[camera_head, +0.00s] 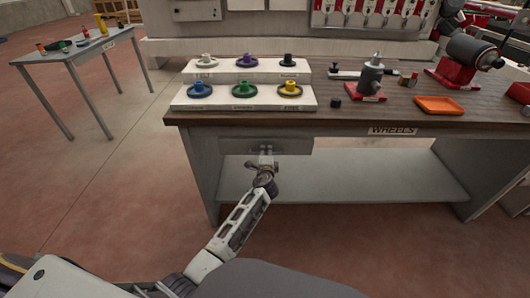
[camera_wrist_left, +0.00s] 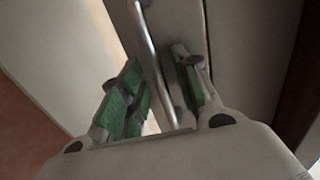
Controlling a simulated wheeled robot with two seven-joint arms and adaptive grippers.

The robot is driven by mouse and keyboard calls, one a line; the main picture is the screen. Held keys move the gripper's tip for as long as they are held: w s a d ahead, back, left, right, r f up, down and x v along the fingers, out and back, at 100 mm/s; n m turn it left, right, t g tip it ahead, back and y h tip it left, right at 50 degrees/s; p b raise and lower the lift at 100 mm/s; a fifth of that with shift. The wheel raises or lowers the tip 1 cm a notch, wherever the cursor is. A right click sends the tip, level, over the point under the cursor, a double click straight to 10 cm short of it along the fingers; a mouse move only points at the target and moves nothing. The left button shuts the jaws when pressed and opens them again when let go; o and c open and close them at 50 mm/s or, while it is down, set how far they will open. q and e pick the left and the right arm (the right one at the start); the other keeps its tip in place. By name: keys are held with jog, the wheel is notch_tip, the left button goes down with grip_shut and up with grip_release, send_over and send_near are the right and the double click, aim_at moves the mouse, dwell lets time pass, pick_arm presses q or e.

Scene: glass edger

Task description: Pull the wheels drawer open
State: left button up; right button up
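The grey drawer front (camera_head: 296,146) is under the left part of the workbench top. It looks closed, about flush below the edge, though my arm covers part of it. My left gripper (camera_head: 265,152) is at this front, its fingers too small to judge in the head view. In the left wrist view the metal bar handle (camera_wrist_left: 154,50) runs between the two green-padded fingers of my left gripper (camera_wrist_left: 158,88). The fingers stand apart, with gaps beside the bar; I cannot tell whether either touches it. My right gripper is not in view.
A WHEELS label (camera_head: 393,131) is on the workbench edge (camera_head: 350,119). White stepped racks (camera_head: 190,103) on top hold several coloured wheels. An orange tray (camera_head: 440,105) lies farther right. A small side table (camera_head: 85,52) stands at left. The floor in front is clear.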

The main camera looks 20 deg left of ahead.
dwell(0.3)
pick_arm(q)
grip_shut()
dwell(0.4)
